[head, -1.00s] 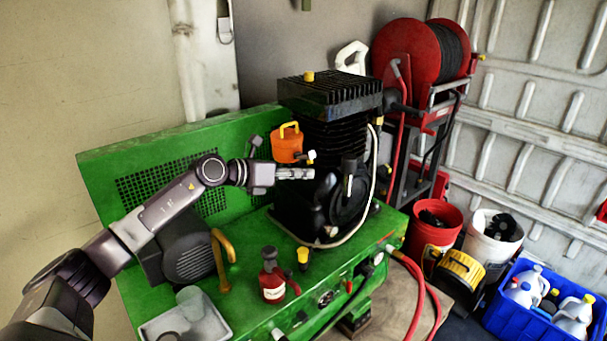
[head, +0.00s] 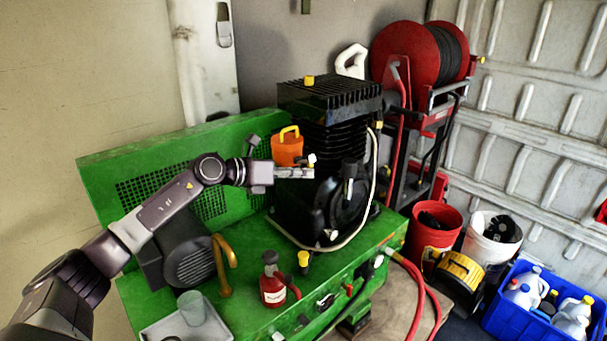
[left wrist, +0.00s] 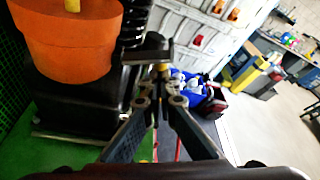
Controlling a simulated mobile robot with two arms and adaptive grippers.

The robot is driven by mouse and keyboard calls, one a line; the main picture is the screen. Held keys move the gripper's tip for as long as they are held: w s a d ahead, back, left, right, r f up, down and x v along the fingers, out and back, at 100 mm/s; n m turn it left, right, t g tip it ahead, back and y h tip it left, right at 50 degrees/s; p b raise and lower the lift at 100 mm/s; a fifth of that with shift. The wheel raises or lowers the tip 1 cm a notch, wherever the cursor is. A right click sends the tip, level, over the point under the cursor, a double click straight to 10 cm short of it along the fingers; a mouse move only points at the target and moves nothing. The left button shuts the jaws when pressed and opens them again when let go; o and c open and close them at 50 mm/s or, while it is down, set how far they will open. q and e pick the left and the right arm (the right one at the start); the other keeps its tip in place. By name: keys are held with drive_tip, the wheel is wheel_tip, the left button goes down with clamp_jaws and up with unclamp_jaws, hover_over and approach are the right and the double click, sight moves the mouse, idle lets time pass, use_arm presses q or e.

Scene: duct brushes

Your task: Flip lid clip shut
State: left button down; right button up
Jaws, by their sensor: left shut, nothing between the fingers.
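An orange filter pot (head: 287,152) with a yellow handle on top stands against the black compressor block. It also fills the upper left of the left wrist view (left wrist: 75,45). My left gripper (head: 308,173) is just below and right of the pot in the head view, pointing right, in front of the black block. In the left wrist view its fingers (left wrist: 160,100) meet with nothing between them. A dark flat bar (left wrist: 148,56) lies just beyond the fingertips; I cannot tell if they touch it. A small white-and-yellow piece (head: 311,160) shows above the fingertips. I cannot surely identify the lid clip.
The green machine bed (head: 240,285) carries a red bottle (head: 272,287), a brass-coloured bent pipe (head: 221,265) and a grey tray (head: 165,328) with a clear cup. The black compressor (head: 325,120) rises close beside my gripper. Red hoses (head: 425,300) hang at the front right.

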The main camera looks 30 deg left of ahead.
sight(313, 157)
use_arm(q)
drive_tip(key=shift+r, duration=0.1)
drive_tip(key=r+n+h, duration=0.1)
drive_tip(key=n, duration=0.2)
drive_tip(key=a+r+n+h, duration=0.1)
drive_tip(key=n, duration=0.1)
drive_tip(key=r+n+h, duration=0.1)
drive_tip(key=n+h, duration=0.1)
drive_tip(key=n, duration=0.1)
drive_tip(key=shift+w+a+r+n+t+p, duration=0.2)
drive_tip(key=shift+w+r+n+t+p, duration=0.1)
drive_tip(key=shift+r+p, duration=0.1)
drive_tip(key=shift+d+f, duration=0.1)
